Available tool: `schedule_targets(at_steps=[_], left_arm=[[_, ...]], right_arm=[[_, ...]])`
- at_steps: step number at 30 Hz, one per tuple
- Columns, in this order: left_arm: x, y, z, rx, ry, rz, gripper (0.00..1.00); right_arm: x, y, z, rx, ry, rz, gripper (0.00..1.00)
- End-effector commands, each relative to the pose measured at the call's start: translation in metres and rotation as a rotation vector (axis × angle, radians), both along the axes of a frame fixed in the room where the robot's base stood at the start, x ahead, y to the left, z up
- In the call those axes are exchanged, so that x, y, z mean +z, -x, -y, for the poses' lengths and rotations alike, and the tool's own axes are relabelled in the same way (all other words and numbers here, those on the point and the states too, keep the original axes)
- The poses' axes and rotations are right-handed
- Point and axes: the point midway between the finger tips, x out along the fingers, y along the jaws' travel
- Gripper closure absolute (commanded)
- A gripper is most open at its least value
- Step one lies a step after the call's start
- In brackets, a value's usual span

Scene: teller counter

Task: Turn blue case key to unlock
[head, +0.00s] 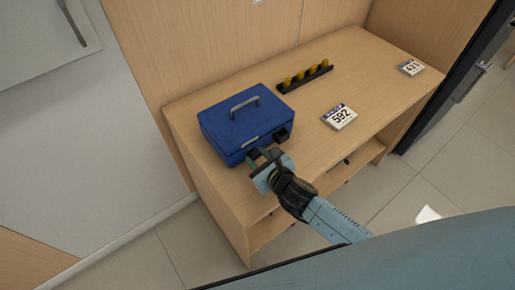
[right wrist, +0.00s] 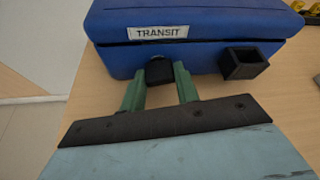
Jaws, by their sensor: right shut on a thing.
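The blue case (head: 245,119) stands closed on the wooden counter, its grey handle (head: 244,103) on the lid. In the right wrist view the case (right wrist: 195,20) has a white label reading TRANSIT (right wrist: 158,33) on its front. My right gripper (head: 260,156) is at the front of the case. Its green fingers (right wrist: 159,84) are shut on a black key (right wrist: 159,71) below the label. The key's shaft and the lock behind it are hidden. A black open-topped holder (right wrist: 244,63) is on the case front to the right of the key. My left gripper is not in view.
A card reading 592 (head: 339,117) and another number card (head: 411,67) lie to the right. The wooden counter (head: 370,80) has bare room between them. Its front edge is close to my right gripper.

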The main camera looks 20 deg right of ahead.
Motion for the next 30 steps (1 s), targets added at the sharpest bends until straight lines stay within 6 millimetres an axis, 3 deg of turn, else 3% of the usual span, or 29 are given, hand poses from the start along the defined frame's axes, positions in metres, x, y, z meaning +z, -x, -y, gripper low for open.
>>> schedule_targets(at_steps=[3,10,30], left_arm=[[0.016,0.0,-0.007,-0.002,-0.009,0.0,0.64],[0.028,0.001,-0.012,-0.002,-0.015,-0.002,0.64],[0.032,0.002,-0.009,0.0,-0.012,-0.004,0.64]], right_arm=[[0.003,0.0,0.001,0.0,-0.073,-0.029,0.92],[0.002,-0.001,0.001,0.0,-0.178,-0.065,0.92],[0.0,0.0,0.001,0.0,-0.235,-0.085,0.92]])
